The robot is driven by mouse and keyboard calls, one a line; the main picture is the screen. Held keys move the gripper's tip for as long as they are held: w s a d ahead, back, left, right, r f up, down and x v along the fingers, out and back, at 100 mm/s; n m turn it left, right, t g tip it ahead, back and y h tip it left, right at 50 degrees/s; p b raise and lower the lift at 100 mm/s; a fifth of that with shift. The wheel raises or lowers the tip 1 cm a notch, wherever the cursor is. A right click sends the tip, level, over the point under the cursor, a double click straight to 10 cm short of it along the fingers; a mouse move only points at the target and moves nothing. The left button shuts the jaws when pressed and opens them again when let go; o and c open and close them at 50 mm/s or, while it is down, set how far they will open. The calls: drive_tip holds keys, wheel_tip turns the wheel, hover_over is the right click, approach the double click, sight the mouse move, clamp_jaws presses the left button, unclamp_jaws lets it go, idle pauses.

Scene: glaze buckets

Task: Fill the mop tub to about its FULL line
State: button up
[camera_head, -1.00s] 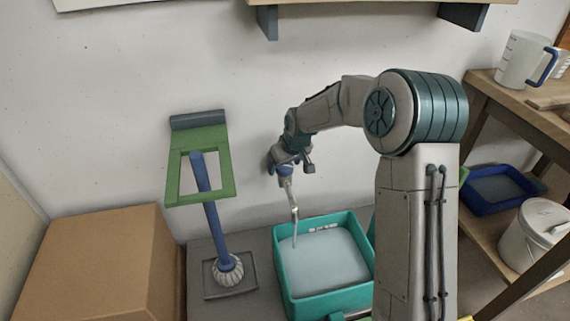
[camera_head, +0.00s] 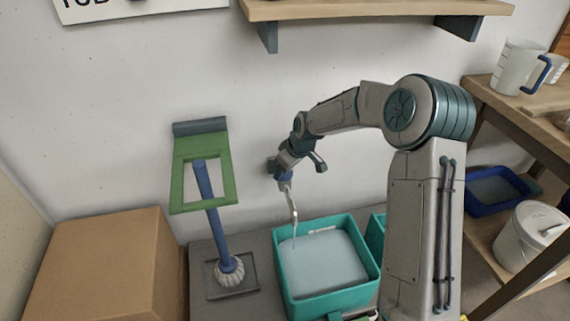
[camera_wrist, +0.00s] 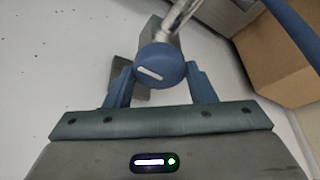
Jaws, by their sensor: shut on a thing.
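The teal mop tub (camera_head: 287,287) stands on a grey surface below the wall tap. Pale, bluish water (camera_head: 325,265) covers its floor and reaches high on the walls. A pale mark shows on the far inner wall, too small to read. A thin spout (camera_head: 291,203) hangs over the tub's far left part, with what looks like a stream below it. My gripper (camera_head: 284,166) is at the tap by the wall. In the wrist view my gripper (camera_wrist: 162,88) is shut on the blue tap knob (camera_wrist: 164,72), which has a white bar on its face.
A shelf (camera_head: 380,10) is above. On the right rack are a jug (camera_head: 518,68), a blue tray (camera_head: 492,208) and a white bucket (camera_head: 522,238).

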drive_tip(key=shift+n+g+p, duration=0.3)
drive_tip(key=shift+n+p, duration=0.2)
drive_tip(key=shift+n, duration=0.3)
drive_tip(key=o, duration=1)
drive_tip(key=p+v, duration=0.1)
drive_tip(key=v, duration=0.6)
drive_tip(key=p+v, duration=0.1)
drive_tip(key=v, duration=0.5)
drive_tip(key=shift+d+r, duration=0.35)
